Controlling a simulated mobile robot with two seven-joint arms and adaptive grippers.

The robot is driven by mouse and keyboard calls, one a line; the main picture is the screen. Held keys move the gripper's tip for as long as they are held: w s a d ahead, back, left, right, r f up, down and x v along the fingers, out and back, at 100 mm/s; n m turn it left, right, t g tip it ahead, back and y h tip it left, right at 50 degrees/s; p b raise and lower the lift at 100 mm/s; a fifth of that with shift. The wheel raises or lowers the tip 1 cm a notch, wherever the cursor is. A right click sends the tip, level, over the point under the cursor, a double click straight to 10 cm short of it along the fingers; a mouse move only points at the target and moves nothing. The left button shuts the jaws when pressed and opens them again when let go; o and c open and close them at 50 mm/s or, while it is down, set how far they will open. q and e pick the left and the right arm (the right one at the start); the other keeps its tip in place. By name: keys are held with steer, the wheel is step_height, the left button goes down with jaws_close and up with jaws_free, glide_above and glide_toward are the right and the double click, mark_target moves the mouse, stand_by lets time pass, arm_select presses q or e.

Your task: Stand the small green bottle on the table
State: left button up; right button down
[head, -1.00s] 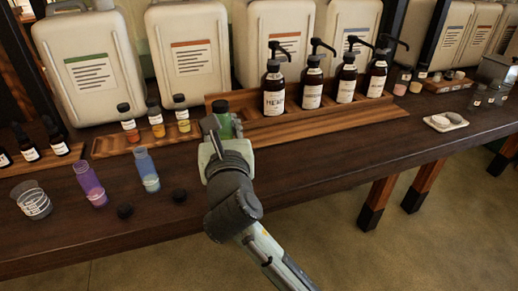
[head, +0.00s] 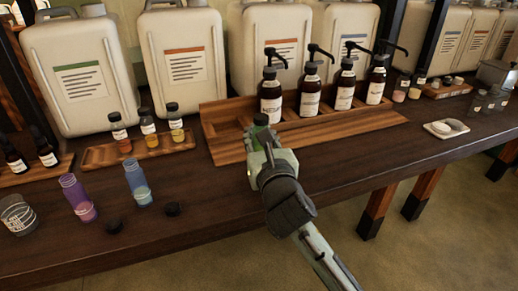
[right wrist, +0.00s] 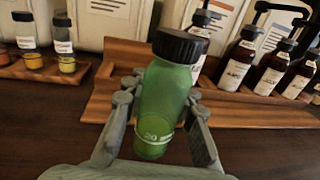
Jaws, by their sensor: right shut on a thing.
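The small green bottle (head: 261,121) has a black cap and is held by my right gripper (head: 264,145). In the right wrist view the bottle (right wrist: 163,105) stands nearly upright between the two grey fingers, which close on its sides. Only its cap and upper part show in the head view; the gripper hides the rest. It is in front of the wooden tray with the pump bottles, over the dark table (head: 225,192). Whether its base touches the table cannot be told. My left gripper is not in view.
The wooden pump tray (head: 225,152) holds several dark pump bottles (head: 309,95). The table front to the right is clear.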

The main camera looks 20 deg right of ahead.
mark_target(259, 148)
steer(key=shift+d+f, duration=0.2)
steer(key=shift+f, duration=0.1)
step_height(259, 148, down, 3)
steer(key=shift+r+b, duration=0.15)
steer(key=shift+b, duration=0.4)
steer(key=shift+f, duration=0.45)
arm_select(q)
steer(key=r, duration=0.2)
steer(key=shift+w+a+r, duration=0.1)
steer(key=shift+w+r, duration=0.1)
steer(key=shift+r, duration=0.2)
arm_select(e)
steer(key=shift+f, duration=0.15)
steer(key=c, duration=1.2)
jaws_free()
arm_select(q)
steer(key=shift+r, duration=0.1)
